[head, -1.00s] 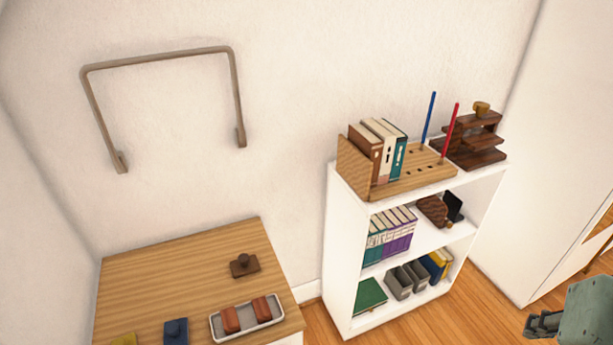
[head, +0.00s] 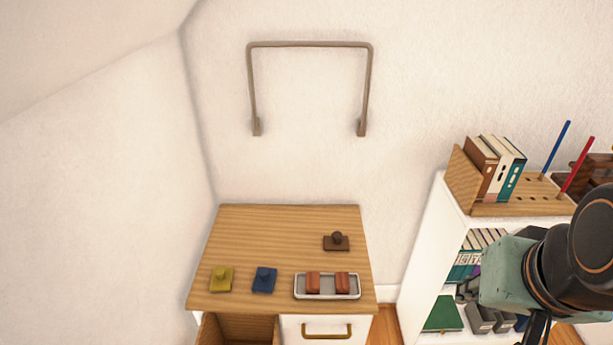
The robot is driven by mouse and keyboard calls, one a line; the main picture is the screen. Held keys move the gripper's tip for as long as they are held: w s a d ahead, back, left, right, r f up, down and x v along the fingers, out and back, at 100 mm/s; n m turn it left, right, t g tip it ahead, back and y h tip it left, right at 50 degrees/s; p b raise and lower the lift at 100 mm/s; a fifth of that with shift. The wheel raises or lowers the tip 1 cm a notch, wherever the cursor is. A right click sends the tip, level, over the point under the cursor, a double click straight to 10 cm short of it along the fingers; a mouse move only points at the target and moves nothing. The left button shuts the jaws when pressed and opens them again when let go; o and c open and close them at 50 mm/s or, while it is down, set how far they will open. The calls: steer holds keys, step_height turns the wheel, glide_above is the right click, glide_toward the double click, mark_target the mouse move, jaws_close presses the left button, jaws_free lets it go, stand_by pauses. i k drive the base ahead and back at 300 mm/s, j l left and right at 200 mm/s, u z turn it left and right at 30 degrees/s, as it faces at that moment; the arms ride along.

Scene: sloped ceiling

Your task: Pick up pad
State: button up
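Several small flat pieces with knobs lie on the wooden desktop (head: 270,225) in the head view, and I cannot tell which one is the pad. A yellow one (head: 221,284) is at the front left, a blue one (head: 264,284) is to its right, and a dark brown one (head: 336,245) is farther back at the right. A white tray (head: 327,297) at the front right holds two reddish-brown blocks (head: 313,283). My gripper (head: 536,331) is at the lower right, well away from the desk; its dark fingers are partly cut off, so its opening is unclear.
A desk drawer (head: 237,329) at the front left stands open. A drawer with a wooden handle (head: 327,330) is beside it. A white shelf (head: 423,250) with books stands right of the desk. A metal rail (head: 310,44) is on the wall above. The desktop's middle is bare.

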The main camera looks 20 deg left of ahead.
mark_target(264, 281)
steer(key=u, duration=1.3)
